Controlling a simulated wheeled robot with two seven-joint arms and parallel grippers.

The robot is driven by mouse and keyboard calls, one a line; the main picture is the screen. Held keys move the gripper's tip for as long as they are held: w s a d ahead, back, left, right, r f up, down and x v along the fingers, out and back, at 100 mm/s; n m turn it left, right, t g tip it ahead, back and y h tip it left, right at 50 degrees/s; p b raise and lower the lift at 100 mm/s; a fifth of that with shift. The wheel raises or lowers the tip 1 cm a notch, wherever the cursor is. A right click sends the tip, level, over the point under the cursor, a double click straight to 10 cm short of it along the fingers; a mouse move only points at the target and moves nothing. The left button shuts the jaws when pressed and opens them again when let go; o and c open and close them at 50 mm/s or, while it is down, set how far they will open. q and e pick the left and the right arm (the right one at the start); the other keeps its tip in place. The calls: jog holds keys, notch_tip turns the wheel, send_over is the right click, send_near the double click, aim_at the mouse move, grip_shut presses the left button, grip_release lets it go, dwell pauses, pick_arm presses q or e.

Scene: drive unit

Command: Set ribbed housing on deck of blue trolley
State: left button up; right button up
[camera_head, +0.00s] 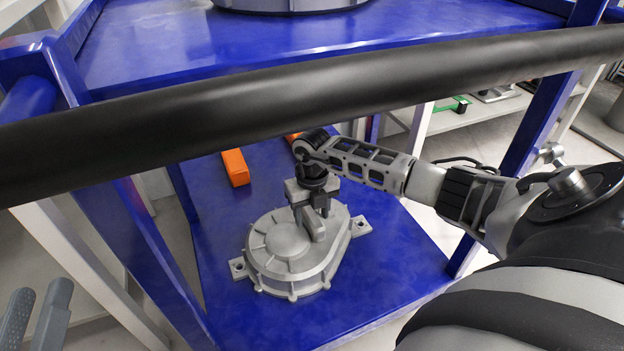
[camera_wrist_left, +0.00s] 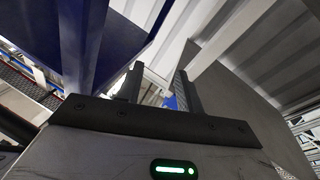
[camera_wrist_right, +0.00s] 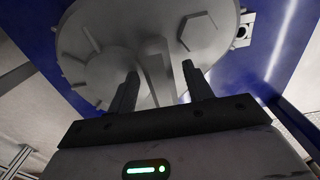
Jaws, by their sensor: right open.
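The grey ribbed housing (camera_head: 283,262) rests flat on the lower blue deck (camera_head: 385,262) of the blue trolley. It has a round raised cover, side lugs and an upright rib (camera_head: 313,226) on top. My right gripper (camera_head: 313,212) is over the housing, pointing down at the rib. In the right wrist view the housing (camera_wrist_right: 105,75) fills the top, and the rib (camera_wrist_right: 157,72) stands between the open fingers (camera_wrist_right: 160,85). I cannot tell whether the fingers touch it. My left gripper (camera_head: 36,315) is open and empty at the lower left, outside the trolley.
A black handle bar (camera_head: 300,98) crosses above the lower deck. The trolley's upper deck (camera_head: 150,45) carries a round grey part (camera_head: 290,3). An orange block (camera_head: 235,167) lies behind the housing. Blue posts (camera_head: 540,130) flank the opening. The deck is clear in front of the housing.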

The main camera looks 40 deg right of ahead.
notch_tip(320, 180, up, 4)
jog(key=shift+r+p, duration=0.25)
jog(key=shift+p, duration=0.55)
pick_arm(q)
jog(key=f+g, duration=0.1)
jog(key=s+f+n+g+y+p, duration=0.1)
jog(key=s+f+g+p, duration=0.1)
jog(key=f, duration=0.1)
jog(key=shift+d+n+y, duration=0.15)
jog(key=shift+n+y, duration=0.15)
pick_arm(e)
notch_tip(320, 180, up, 6)
jog(key=shift+f, duration=0.1)
